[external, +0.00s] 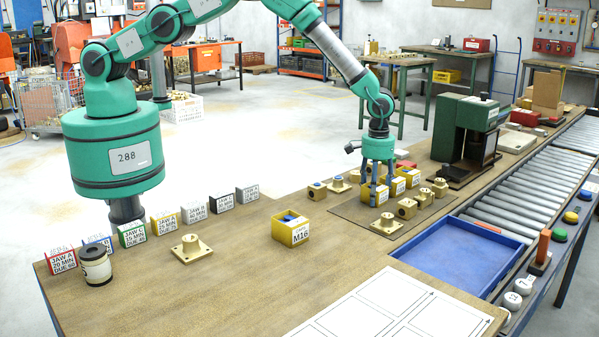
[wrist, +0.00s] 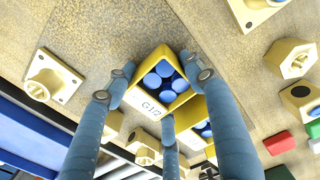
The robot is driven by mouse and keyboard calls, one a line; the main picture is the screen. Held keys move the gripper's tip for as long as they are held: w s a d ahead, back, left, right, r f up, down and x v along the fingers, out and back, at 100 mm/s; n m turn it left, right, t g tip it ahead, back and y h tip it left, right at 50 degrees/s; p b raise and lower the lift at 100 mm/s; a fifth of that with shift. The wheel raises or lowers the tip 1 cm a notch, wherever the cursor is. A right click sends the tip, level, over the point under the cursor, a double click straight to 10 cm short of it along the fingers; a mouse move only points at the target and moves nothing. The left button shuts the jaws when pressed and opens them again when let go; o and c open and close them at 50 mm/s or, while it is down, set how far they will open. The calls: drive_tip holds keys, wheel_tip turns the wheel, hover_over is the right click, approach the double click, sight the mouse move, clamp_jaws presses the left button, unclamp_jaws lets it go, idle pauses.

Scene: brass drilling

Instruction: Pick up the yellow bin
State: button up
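A yellow bin (external: 374,195) with blue round parts inside stands in the row of yellow bins at the right of the bench. In the wrist view this bin (wrist: 160,82) shows a white label reading G1/2. My gripper (external: 377,178) points down over it, with its three fingers spread around it. In the wrist view my gripper (wrist: 158,85) has fingertips close to the bin's sides, and contact is unclear. Another yellow bin (external: 290,231), labelled M16, stands alone left of the gripper.
More yellow bins (external: 397,186) stand right beside the gripper. Brass fittings lie close by, including a flanged one (external: 386,224) in front and a block (external: 406,208). A blue tray (external: 458,252) and roller conveyor (external: 530,195) lie to the right. The bench's middle is mostly clear.

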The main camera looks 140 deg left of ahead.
drive_tip(key=shift+r, duration=0.1)
drive_tip(key=shift+c, duration=0.5)
wheel_tip(320, 180, up, 10)
idle(0.4)
idle(0.8)
drive_tip(key=w+d+r, duration=0.1)
drive_tip(key=w+d, duration=0.4)
drive_tip(key=d, duration=0.7)
drive_tip(key=w+d+r+p, duration=0.1)
drive_tip(key=w+d, duration=0.5)
drive_tip(key=d, duration=0.7)
drive_tip(key=w+d+r+p, duration=0.1)
drive_tip(key=w+d, duration=0.4)
drive_tip(key=d, duration=0.8)
drive_tip(key=shift+w+d+r, duration=0.1)
drive_tip(key=shift+w+r, duration=0.2)
drive_tip(key=shift+r, duration=0.1)
drive_tip(key=s+d+r+p, duration=0.1)
drive_tip(key=d+r, duration=0.1)
drive_tip(key=d, duration=1.9)
drive_tip(key=s+d+r, duration=0.2)
drive_tip(key=d, duration=1.9)
drive_tip(key=shift+p, duration=0.35)
